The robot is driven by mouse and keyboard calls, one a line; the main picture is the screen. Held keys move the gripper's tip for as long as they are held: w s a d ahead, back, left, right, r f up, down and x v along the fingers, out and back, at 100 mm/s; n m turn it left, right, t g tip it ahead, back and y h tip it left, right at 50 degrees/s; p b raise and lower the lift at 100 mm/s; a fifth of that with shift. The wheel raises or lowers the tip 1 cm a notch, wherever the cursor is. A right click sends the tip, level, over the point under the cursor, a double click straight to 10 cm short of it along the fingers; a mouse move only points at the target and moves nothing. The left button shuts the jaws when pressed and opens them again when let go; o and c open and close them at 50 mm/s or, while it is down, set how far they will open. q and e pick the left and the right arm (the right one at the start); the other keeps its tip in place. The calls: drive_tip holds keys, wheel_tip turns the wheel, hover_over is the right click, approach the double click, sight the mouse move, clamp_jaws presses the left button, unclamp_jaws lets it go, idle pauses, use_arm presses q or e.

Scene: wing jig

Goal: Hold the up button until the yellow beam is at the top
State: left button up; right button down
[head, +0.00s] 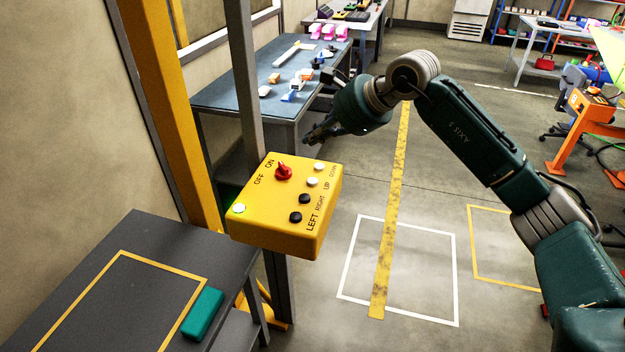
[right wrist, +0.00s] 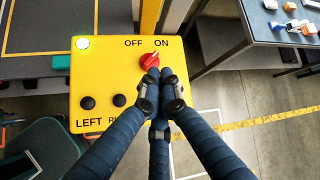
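A yellow control box (head: 285,235) hangs on a grey post. Its UP button (head: 313,181) and DOWN button (head: 319,166) are white; LEFT (head: 295,216) and RIGHT (head: 305,199) are black. The red knob (head: 283,172) points toward ON, and a green lamp (head: 239,209) is lit. My right gripper (head: 312,137) is beyond the box's far edge in the head view, apart from the buttons. In the right wrist view its fingers (right wrist: 160,80) are together and empty, covering the UP and DOWN buttons. A yellow upright (head: 170,120) stands left; I cannot tell whether it is the beam.
A dark table (head: 100,240) with a teal block (head: 203,313) stands at the near left. A blue-topped workbench (head: 235,82) with small parts stands behind the box. The floor right of the box is open, with a yellow stripe (head: 388,235) and a white outlined square.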

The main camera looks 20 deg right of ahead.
drive_tip(key=shift+d+f, duration=0.1)
idle(0.3)
drive_tip(key=b, duration=0.5)
hover_over(314, 181)
wheel_tip(314, 181, down, 8)
drive_tip(key=shift+s+r, duration=0.1)
drive_tip(key=shift+r, duration=0.05)
drive_tip(key=shift+f, duration=0.5)
idle(0.7)
drive_tip(key=shift+f+b, duration=0.4)
drive_tip(key=shift+b, duration=0.3)
drive_tip(key=shift+f+b, duration=0.4)
drive_tip(key=shift+f, duration=0.1)
idle(4.1)
